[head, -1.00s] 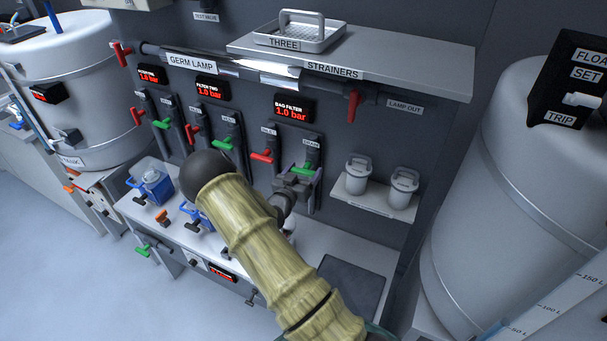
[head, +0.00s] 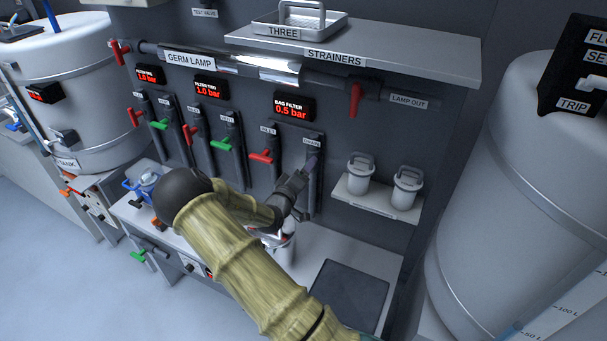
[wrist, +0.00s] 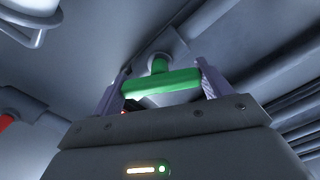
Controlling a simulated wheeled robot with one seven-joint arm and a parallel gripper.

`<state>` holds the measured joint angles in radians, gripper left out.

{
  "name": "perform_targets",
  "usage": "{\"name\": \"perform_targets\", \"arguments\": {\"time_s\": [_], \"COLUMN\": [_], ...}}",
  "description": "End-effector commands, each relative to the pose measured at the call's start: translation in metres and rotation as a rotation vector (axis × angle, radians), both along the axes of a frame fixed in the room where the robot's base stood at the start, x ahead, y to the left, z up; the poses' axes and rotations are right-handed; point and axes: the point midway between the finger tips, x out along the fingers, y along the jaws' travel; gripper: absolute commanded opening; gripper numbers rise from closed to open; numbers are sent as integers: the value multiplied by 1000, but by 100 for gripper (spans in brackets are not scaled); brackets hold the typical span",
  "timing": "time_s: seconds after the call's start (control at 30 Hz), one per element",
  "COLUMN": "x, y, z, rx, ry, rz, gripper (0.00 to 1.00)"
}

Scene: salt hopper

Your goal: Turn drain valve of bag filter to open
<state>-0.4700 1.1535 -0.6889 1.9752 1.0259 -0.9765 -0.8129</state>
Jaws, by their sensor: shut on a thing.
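The green handle of the bag filter's drain valve (wrist: 162,84) shows in the wrist view, spanning between the two fingers of my gripper (wrist: 160,79), which is shut on it. In the head view my gripper (head: 310,165) is at the drain position right of the red inlet handle (head: 262,156), and it covers the green handle there. The bag filter display (head: 292,106) above reads 0.5 bar. The exact angle of the handle is hard to tell.
Other filter valves with green handles (head: 222,144) and red handles stand to the left. A red lamp-out handle (head: 355,99) hangs above right. Two strainers (head: 361,174) sit on a small shelf to the right. A large tank (head: 490,190) fills the right side.

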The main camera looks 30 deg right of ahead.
Motion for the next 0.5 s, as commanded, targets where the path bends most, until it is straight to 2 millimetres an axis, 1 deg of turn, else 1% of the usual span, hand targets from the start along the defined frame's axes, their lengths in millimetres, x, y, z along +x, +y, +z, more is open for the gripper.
{"name": "perform_targets", "arguments": {"time_s": [0.3, 0.5], "x": [1, 1], "y": [1, 1], "z": [-1, -1], "rx": [-178, -259], "ry": [228, 332], "rz": [3, 3], "gripper": [55, 55]}}
